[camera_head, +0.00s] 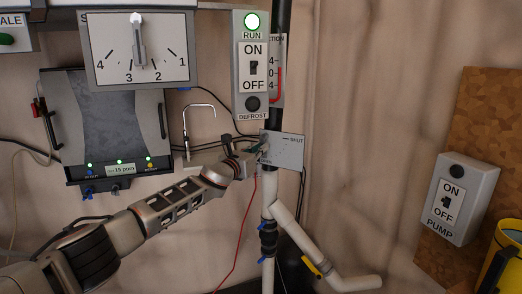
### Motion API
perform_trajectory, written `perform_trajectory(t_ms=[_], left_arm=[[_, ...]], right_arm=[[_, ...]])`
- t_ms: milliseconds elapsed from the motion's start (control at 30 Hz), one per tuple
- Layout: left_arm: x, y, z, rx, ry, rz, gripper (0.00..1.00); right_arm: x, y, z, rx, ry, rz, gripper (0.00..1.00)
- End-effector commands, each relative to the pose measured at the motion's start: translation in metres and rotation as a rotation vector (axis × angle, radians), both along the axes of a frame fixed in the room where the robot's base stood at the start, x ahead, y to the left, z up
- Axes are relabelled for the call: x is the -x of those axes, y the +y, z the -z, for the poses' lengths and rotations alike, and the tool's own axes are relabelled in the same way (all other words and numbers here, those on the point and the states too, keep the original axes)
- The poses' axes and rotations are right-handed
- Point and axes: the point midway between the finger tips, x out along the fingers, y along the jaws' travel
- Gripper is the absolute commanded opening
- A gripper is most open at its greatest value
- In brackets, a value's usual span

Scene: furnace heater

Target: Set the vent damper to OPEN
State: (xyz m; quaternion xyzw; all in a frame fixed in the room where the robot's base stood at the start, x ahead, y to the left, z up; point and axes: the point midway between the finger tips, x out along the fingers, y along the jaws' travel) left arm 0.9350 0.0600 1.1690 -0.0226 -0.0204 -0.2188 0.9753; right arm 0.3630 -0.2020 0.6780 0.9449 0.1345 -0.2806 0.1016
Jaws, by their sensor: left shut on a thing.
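The vent damper's grey plate (289,152) is on the pipe at the centre of the head view, with the word SHUT readable at its upper right. My left gripper (261,147) is at the plate's left edge. It is shut on the damper handle, a small dark greenish part mostly hidden by the fingers. My right gripper is not in view.
A RUN and DEFROST switch box (251,66) hangs just above the plate. A dial panel (138,48) and a dark unit (107,125) are to the left. The white pipe (268,190) runs below. A PUMP switch (460,199) and yellow container (502,262) are at right.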

Motion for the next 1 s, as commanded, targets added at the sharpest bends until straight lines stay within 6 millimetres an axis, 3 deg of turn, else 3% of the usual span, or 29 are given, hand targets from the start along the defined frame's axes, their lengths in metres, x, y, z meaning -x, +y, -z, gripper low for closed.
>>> perform_trajectory(t_ms=[633,700,1000], left_arm=[[-0.0009,0.0022,0.0001,-0.051,-0.024,-0.002,0.00],[-0.0010,0.0023,0.0000,-0.051,-0.024,-0.002,0.26],[-0.0008,0.0017,-0.0002,-0.047,-0.022,-0.001,0.28]], right_arm=[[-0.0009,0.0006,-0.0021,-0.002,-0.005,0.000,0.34],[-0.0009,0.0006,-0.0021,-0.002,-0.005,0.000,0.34],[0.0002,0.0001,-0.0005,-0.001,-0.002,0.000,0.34]])
